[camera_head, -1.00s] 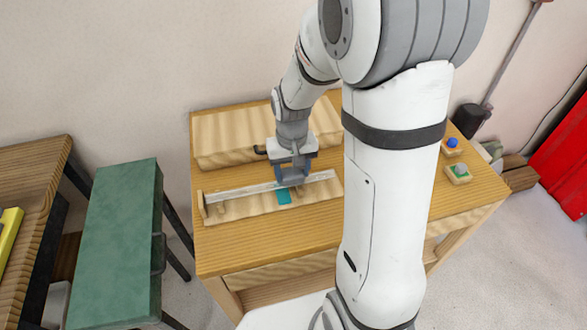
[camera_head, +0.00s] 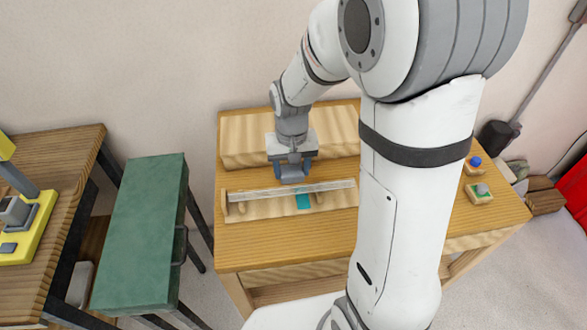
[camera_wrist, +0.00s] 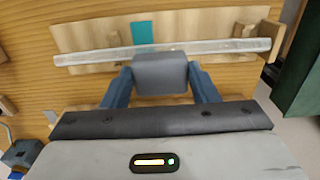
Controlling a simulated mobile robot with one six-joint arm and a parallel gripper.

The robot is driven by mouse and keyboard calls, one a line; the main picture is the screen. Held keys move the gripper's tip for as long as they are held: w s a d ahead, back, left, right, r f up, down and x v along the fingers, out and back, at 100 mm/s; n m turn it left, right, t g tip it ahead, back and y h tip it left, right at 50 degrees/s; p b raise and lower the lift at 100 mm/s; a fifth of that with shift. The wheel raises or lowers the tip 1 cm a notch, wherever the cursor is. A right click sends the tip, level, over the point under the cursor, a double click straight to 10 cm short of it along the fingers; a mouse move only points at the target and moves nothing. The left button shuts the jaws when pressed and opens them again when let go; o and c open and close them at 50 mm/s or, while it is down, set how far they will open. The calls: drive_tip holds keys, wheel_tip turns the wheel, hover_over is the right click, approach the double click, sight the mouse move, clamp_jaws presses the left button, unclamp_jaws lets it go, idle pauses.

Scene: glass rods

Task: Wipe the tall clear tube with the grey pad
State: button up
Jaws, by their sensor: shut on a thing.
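The tall clear tube (camera_head: 262,191) lies level across a wooden rack (camera_head: 270,209) on the table; it also shows in the wrist view (camera_wrist: 225,47). My gripper (camera_head: 292,174) is just behind the tube, on the wall side. In the wrist view my gripper (camera_wrist: 161,75) is shut on the grey pad (camera_wrist: 160,72), held between its two blue fingers. The pad's far edge is at or very close to the tube; I cannot tell whether they touch. A teal patch (camera_wrist: 142,33) lies on the rack's board under the tube, and also shows in the head view (camera_head: 303,201).
A wooden block (camera_head: 250,140) stands at the back of the table. Small blocks with a blue knob (camera_head: 475,161) and a green one (camera_head: 480,190) are at the right. A green bench (camera_head: 140,235) stands left of the table. The table front is clear.

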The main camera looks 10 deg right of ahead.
drive_tip(key=shift+r+p, duration=1.05)
drive_tip(key=shift+r, duration=0.7)
